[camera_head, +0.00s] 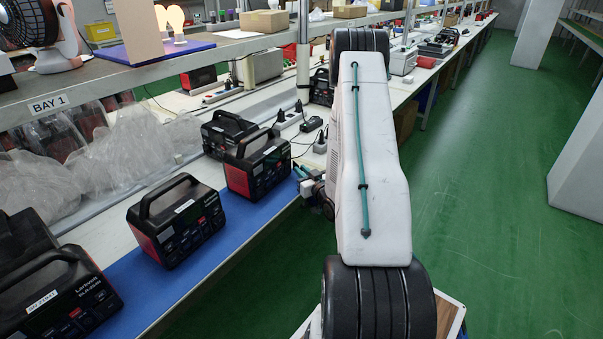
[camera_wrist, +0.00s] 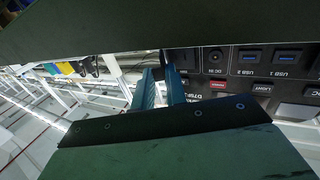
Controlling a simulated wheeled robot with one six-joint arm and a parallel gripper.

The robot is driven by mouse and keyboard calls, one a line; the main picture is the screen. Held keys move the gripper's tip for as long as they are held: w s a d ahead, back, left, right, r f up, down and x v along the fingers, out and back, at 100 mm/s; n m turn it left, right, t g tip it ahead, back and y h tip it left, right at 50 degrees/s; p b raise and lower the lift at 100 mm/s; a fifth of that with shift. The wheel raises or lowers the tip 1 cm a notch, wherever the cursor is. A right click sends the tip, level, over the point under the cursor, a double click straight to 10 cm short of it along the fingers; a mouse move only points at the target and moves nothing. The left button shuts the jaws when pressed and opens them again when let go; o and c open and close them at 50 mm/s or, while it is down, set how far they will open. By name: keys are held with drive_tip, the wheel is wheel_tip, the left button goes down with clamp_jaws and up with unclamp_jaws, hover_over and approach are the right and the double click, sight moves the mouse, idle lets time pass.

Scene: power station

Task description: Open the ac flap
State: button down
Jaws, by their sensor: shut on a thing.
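A black and red power station (camera_head: 257,168) stands on the blue mat, the nearest one to my gripper (camera_head: 300,173). In the wrist view its front panel (camera_wrist: 245,62) appears upside down, with USB ports and a red button. My gripper, seen there as two teal fingers (camera_wrist: 162,78), is at the panel's left edge. The fingers are nearly together, shut on the ac flap, whose gripped part is too thin and dark to make out. My gripper's body covers much of the panel, so the flap's angle cannot be told.
Black plugs and a power strip (camera_head: 320,146) lie beyond on the bench. A shelf labelled BAY 1 (camera_head: 48,104) overhangs the left side. The green floor (camera_head: 475,190) at right is clear.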

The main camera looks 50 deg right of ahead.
drive_tip(key=d+n+y, duration=0.1)
drive_tip(key=n+y, duration=0.1)
drive_tip(key=y, duration=0.1)
drive_tip(key=shift+s+d+t+y, duration=0.1)
drive_tip(key=shift+d+t+y, duration=0.2)
drive_tip(key=shift+d+t, duration=0.1)
drive_tip(key=n+y, duration=0.1)
drive_tip(key=y, duration=0.1)
drive_tip(key=d+n+y, duration=0.1)
drive_tip(key=n+y, duration=0.2)
drive_tip(key=shift+w+d+y, duration=0.2)
drive_tip(key=shift+d+y, duration=0.1)
drive_tip(key=shift+d, duration=0.05)
drive_tip(key=n+y, duration=0.1)
drive_tip(key=d+n+g+y, duration=0.1)
drive_tip(key=y, duration=0.1)
drive_tip(key=w+n+g+y, duration=0.1)
drive_tip(key=y, duration=0.1)
drive_tip(key=shift+d+n, duration=0.25)
drive_tip(key=shift+n, duration=0.05)
drive_tip(key=shift+w+d+n+g+y, duration=0.2)
drive_tip(key=shift+n+g+y, duration=0.35)
drive_tip(key=shift+y, duration=0.2)
drive_tip(key=shift+w+d+n+g+y, duration=0.2)
drive_tip(key=shift+n+g+y, duration=0.35)
drive_tip(key=shift+y, duration=0.25)
drive_tip(key=shift+w+d+n+g+y, duration=0.2)
drive_tip(key=shift+n+g+y, duration=0.35)
drive_tip(key=shift+y, duration=0.2)
